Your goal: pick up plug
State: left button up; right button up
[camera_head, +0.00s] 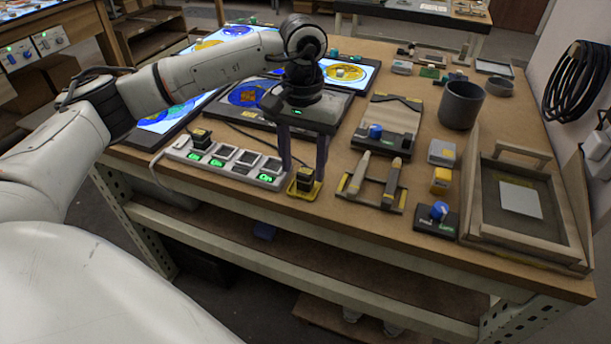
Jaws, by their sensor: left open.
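A black and yellow plug (305,180) stands upright on a small yellow holder (293,192) near the front edge of the workbench. My left gripper (303,170) points down over it, open, with one finger to each side of the plug's upper part. I cannot tell whether the fingers touch it. A white power strip (228,161) with green-lit switches lies just left of the holder. A second dark plug (200,138) sits in its left end. My right gripper is not in view.
Right of the plug are a rack with two tools (376,183), a blue-knob box (437,217) and a wooden frame tray (520,205). Behind stand a dark cup (460,104) and lit panels with coloured glass (345,73). The bench's front edge is close.

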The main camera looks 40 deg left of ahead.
aim_at(304, 172)
pick_arm(q)
notch_tip(304, 172, down, 3)
jog(key=shift+d+f, duration=0.1)
jog(key=shift+c, duration=0.4)
jog(key=c, duration=1.1)
jog(key=shift+o, duration=0.2)
jog(key=shift+w, duration=0.1)
